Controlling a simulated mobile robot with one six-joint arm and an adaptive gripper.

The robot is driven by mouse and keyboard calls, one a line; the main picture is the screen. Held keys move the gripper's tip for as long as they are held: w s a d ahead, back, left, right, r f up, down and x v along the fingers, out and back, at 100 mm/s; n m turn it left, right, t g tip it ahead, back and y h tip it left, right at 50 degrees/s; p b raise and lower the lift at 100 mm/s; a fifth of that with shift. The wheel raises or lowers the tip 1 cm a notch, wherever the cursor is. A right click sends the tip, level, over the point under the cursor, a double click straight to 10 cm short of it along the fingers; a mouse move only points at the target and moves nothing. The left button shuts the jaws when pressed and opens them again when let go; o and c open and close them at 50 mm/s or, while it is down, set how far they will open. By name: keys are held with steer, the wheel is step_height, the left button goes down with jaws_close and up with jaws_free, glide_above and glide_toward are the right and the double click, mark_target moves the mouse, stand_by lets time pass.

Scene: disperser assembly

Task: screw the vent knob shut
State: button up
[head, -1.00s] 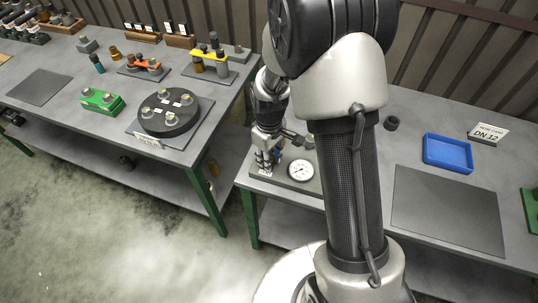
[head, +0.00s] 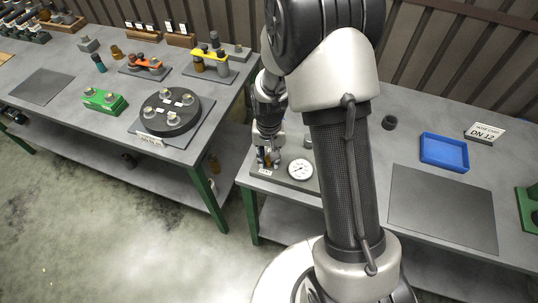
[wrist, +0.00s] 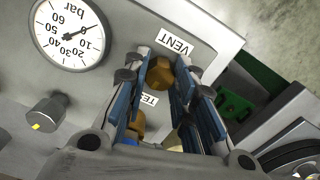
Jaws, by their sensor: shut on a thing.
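The brass vent knob (wrist: 162,76) is beside the VENT label (wrist: 175,43) on a grey panel (wrist: 105,95) in the wrist view. My gripper (wrist: 170,84) has its blue-padded fingers on both sides of the knob and is shut on it. The fingers hide part of the knob's sides. In the head view my gripper (head: 268,163) points down at the left end of the panel, and the knob is too small to make out there.
A pressure gauge (wrist: 68,32) and a grey knob (wrist: 46,112) are on the same panel. Another brass part (wrist: 138,122) sits close to the fingers, by a partly hidden label. A blue tray (head: 444,151) and a dark mat (head: 442,207) lie further right on the table.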

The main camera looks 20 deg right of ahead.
mark_target(269, 159)
steer(key=shift+m+p, duration=0.3)
steer(key=shift+m, duration=1.9)
steer(key=o, duration=1.1)
steer(key=shift+c, duration=0.2)
steer(key=shift+r, duration=0.1)
step_height(269, 159, up, 12)
